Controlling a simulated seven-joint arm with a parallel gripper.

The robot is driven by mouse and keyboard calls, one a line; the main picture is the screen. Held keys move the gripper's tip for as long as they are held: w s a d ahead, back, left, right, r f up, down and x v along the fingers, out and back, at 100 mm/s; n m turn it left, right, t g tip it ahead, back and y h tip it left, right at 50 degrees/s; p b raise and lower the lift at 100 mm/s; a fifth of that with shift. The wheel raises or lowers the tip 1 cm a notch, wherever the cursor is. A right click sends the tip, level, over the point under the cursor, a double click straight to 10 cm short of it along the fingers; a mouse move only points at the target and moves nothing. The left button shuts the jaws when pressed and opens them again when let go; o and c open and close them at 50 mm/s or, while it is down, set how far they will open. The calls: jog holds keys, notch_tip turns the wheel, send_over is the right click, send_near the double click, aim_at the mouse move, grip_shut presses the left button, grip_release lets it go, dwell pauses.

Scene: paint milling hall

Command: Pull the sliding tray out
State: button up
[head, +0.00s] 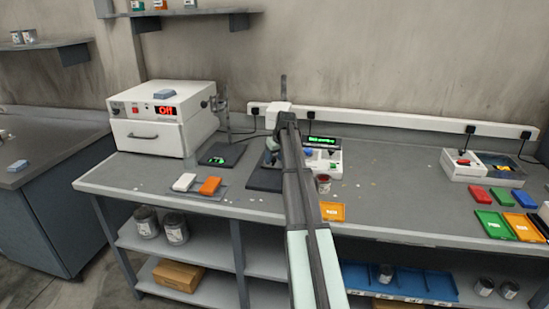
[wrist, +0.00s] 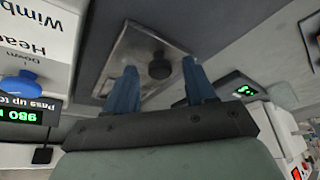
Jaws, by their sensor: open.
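A white box unit (head: 160,115) with a red "Off" display stands at the back left. Its front panel (head: 145,136) carries a dark bar handle and looks closed. In the wrist view, a flat metal plate (wrist: 122,50) with a dark round knob (wrist: 160,68) lies beyond my blue fingers; I cannot tell if this plate is the sliding tray. My gripper (wrist: 161,66) is open, with the knob showing between its fingertips and nothing visibly held. In the head view my gripper (head: 270,158) is over the bench's middle, partly hidden by my arm.
A white control unit (head: 328,158) with a green display and blue button stands right of my gripper. Coloured trays (head: 498,224) crowd the right end.

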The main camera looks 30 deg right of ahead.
grip_shut()
dwell(0.5)
